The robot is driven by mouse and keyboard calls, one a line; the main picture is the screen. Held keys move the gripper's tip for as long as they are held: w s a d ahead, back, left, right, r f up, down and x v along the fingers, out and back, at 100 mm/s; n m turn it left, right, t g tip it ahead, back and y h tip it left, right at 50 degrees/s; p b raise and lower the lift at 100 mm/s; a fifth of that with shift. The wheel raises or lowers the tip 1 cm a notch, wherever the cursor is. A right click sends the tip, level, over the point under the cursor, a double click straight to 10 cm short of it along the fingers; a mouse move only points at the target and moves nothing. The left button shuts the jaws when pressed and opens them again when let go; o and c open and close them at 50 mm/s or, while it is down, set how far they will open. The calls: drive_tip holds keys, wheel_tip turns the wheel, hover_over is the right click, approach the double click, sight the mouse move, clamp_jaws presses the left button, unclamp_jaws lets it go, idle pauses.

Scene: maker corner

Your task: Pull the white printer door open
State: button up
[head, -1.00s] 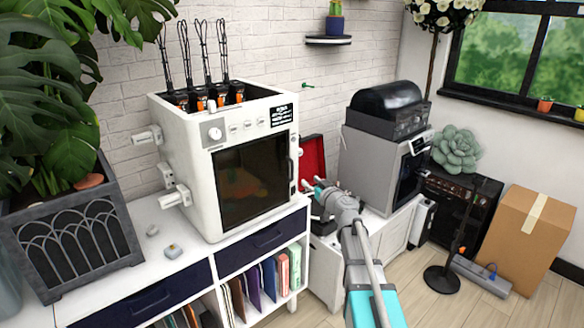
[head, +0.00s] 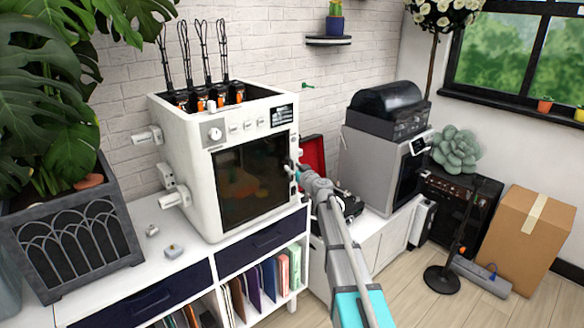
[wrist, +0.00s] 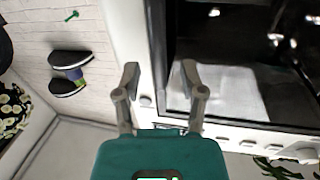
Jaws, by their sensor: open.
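The white printer (head: 176,131) stands on a white cabinet. Its door (head: 250,185) has a dark glass pane and looks shut. The dark handle at the door's right edge is mostly hidden by my gripper in the head view. My gripper (head: 297,172) is at that edge, with my arm reaching from the lower right. In the wrist view my gripper (wrist: 160,75) is open, its two fingers apart. The dark edge of the door (wrist: 225,95) runs between the fingertips. I cannot tell whether they touch the handle.
The white cabinet (head: 190,255) has dark drawers and files below. A large plant in a grey planter (head: 72,240) stands left. A grey machine (head: 375,170) and an open red case (head: 313,155) stand right of the printer.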

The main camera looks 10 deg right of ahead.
drive_tip(key=shift+w+a, duration=0.2)
drive_tip(key=shift+w, duration=0.4)
clamp_jaws()
